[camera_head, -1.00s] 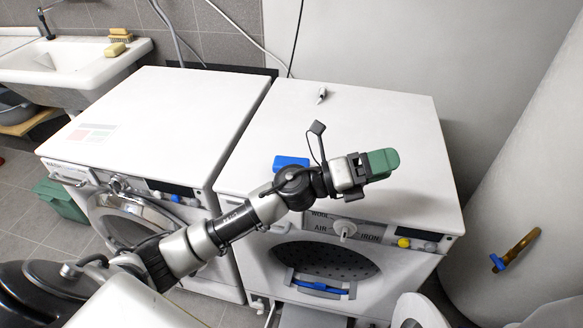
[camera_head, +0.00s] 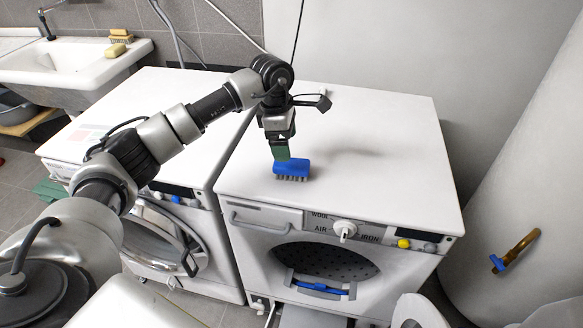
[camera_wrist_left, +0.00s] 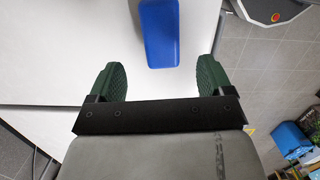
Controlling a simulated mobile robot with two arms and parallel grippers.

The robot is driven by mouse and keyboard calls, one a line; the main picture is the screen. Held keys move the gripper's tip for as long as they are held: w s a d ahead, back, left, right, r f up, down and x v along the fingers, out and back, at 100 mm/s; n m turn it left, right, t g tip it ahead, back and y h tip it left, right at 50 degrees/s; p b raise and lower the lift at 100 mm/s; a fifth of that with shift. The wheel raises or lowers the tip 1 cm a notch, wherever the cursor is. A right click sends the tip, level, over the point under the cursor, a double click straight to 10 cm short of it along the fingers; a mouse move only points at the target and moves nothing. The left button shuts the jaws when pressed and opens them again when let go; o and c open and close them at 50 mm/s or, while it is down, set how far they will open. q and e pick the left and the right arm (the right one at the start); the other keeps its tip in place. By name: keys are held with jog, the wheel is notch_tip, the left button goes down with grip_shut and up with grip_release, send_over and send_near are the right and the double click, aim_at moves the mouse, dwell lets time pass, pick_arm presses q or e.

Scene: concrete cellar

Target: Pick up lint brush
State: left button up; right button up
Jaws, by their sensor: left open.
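A blue brush (camera_head: 291,167) with pale bristles facing down lies near the front left of the white dryer top; I take it to be the lint brush. My left gripper (camera_head: 281,153) points down just above and behind it, partly overlapping its back edge. In the left wrist view the blue back of the brush (camera_wrist_left: 160,32) lies ahead, between the lines of the two green fingers. My left gripper (camera_wrist_left: 161,75) is open there, with nothing between its fingers. My right gripper is not in view.
The dryer top (camera_head: 390,140) is clear on its right side. A washing machine stands to the left, under my left arm. A sink (camera_head: 70,62) with a sponge (camera_head: 115,50) and another brush (camera_head: 121,36) is at the back left. A wall rises behind the dryer.

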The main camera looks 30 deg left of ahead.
aim_at(291, 164)
pick_arm(q)
jog(key=shift+d+f, duration=0.2)
jog(key=shift+f, duration=0.75)
jog(key=f, duration=0.2)
jog(key=d+f+p, duration=0.1)
jog(key=f, duration=0.1)
jog(key=shift+w+d+f, duration=0.1)
jog(key=shift+w+f, duration=0.05)
jog(key=shift+f, duration=0.45)
jog(key=shift+f, duration=0.25)
jog(key=c, duration=1)
jog(key=shift+r, duration=0.1)
